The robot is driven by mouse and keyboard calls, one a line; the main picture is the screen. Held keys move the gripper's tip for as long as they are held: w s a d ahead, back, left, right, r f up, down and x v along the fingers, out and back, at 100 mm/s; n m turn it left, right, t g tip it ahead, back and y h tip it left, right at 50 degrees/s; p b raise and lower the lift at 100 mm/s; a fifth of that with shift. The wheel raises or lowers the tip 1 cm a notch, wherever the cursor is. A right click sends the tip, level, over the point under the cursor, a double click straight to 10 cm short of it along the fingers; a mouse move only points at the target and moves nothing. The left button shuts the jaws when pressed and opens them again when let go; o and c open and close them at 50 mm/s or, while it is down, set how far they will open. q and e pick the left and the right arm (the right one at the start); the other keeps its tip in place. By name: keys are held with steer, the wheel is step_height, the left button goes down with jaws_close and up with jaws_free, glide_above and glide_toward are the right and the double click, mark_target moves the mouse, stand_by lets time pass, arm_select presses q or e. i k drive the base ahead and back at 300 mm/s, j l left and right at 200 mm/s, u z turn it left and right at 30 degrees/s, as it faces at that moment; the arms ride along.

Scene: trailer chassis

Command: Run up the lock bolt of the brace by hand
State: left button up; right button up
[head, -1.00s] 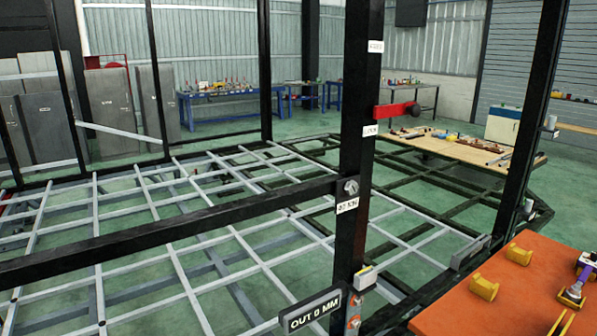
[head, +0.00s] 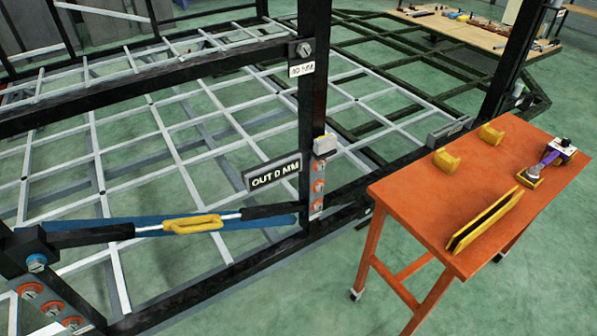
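The brace (head: 190,224) runs between the lower left corner block and the black post (head: 312,110), with a yellow turnbuckle body in its middle and black ends. A blue bar lies along behind it. At its left end a bolt with a blue face (head: 37,262) sits on the black block; I cannot tell for certain that it is the lock bolt. A bolt head with a tag (head: 303,50) shows on the post where the upper rail meets it. Neither of my grippers is in view.
An orange table (head: 450,200) at the right carries yellow blocks (head: 447,160), a yellow-edged plate (head: 485,220) and a purple-handled tool (head: 545,167). A sign reading OUT 0 MM (head: 272,171) is by the post. Green floor is open at the lower right.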

mark_target(35, 262)
steer(key=u, duration=1.7)
